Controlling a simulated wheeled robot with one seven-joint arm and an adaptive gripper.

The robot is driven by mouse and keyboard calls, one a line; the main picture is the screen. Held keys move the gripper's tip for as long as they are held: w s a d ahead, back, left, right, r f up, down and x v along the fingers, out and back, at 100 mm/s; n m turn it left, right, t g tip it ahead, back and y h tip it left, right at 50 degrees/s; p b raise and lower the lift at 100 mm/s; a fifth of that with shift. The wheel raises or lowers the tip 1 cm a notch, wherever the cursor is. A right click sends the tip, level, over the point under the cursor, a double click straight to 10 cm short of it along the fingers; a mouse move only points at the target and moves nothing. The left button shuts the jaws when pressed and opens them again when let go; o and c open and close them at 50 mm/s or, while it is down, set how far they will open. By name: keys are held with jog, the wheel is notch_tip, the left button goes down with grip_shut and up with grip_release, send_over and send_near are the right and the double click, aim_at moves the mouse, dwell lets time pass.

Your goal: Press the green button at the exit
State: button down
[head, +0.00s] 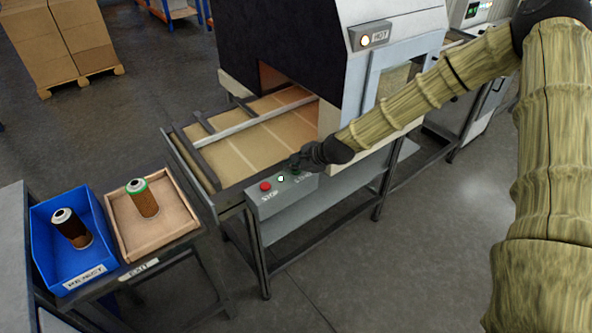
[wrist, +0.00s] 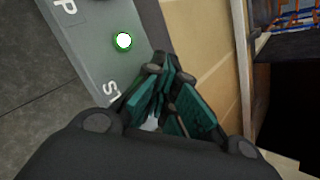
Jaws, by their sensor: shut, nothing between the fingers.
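The green button (head: 281,178) is lit, on a grey control box (head: 270,208) at the front corner of the conveyor. It also shows in the wrist view (wrist: 123,41), bright white in the middle with a green rim. My gripper (head: 294,167) is just right of the button in the head view and hides part of the label there. In the wrist view my gripper's fingertips (wrist: 163,73) are together and empty, near the box's edge, to the right of and below the button. They look apart from the button; their height above the box is hard to tell.
A red button (head: 265,186) marked STOP sits left of the green one. A wooden EXIT tray (head: 120,215) and a blue REJECT bin (head: 45,245) each hold a filter cartridge.

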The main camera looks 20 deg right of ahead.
aim_at(293, 172)
jog(key=shift+r, duration=0.15)
jog(key=shift+r+p, duration=0.55)
jog(key=shift+r, duration=0.15)
jog(key=shift+r, duration=0.1)
notch_tip(293, 172, up, 5)
jog(key=p, duration=0.3)
dwell(0.3)
jog(key=shift+a+f, duration=0.1)
jog(key=shift+f, duration=0.1)
dwell(0.6)
